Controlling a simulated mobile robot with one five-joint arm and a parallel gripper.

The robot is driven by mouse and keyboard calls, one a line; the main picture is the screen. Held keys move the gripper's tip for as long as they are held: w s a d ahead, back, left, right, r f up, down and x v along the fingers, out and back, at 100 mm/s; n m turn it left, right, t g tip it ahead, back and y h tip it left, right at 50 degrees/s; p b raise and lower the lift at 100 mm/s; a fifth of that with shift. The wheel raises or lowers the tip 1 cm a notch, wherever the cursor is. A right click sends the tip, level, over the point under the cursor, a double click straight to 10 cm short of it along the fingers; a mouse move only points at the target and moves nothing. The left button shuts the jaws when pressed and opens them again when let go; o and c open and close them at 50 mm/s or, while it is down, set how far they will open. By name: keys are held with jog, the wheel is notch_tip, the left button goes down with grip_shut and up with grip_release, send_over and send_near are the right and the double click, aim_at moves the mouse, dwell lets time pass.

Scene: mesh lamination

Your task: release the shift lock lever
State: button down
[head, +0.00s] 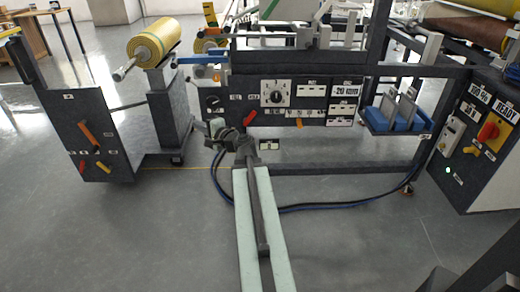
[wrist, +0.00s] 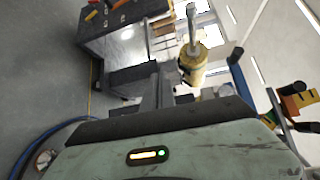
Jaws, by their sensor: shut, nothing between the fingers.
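My gripper (head: 217,128) is at the end of my arm in front of the grey machine panel (head: 238,88), left of the panel's lower edge. It is shut and holds nothing. A red lever (head: 250,118) sits just right of it on the panel's lower left, and an orange lever (head: 299,122) sits further right. The small labels are too blurred to tell which lever is the shift lock.
A dark cart (head: 130,115) with orange and red levers and a yellow roll (head: 154,40) stands left; the roll shows in the wrist view (wrist: 193,62). Blue-black cables (head: 330,204) lie on the floor. A control cabinet (head: 478,140) stands right. The floor at front left is clear.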

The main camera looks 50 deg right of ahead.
jog(key=s+d+f+m+g+h+b, duration=0.1)
jog(key=s+d+f+m+h+b, duration=0.4)
jog(key=s+d, duration=0.4)
jog(key=s+d+f+m+h+b, duration=0.6)
jog(key=s+d+f+m+b, duration=0.1)
jog(key=d, duration=0.6)
jog(key=shift+s+d+m+g+b, duration=0.35)
jog(key=shift+s+m+b, duration=0.25)
jog(key=shift+s+b, duration=0.2)
